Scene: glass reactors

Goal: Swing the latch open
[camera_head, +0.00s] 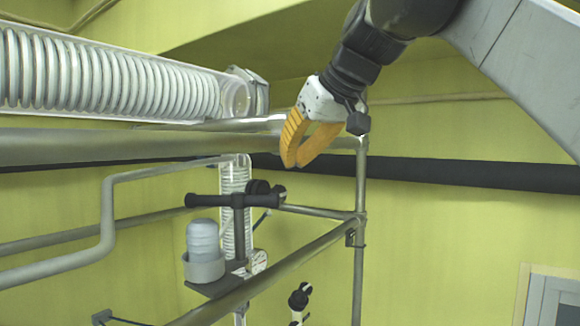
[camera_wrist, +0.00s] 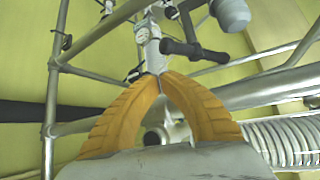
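A black T-shaped handle (camera_head: 238,201) sits on the framework beside a vertical glass coil column; it may be the latch, but I cannot tell for sure. It also shows in the wrist view (camera_wrist: 194,50), beyond my fingertips. My gripper (camera_head: 289,164) has orange fingers and hangs above and to the right of the handle in the head view, apart from it. In the wrist view its fingertips (camera_wrist: 161,76) meet, with nothing visible held at the tips.
A grey-white capped vessel (camera_head: 204,250) stands in a holder left of the handle. Metal pipes (camera_head: 280,264) cross around it. A large horizontal glass coil (camera_head: 110,80) runs at upper left. A round gauge (camera_wrist: 142,34) shows near the handle. Free space lies at right.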

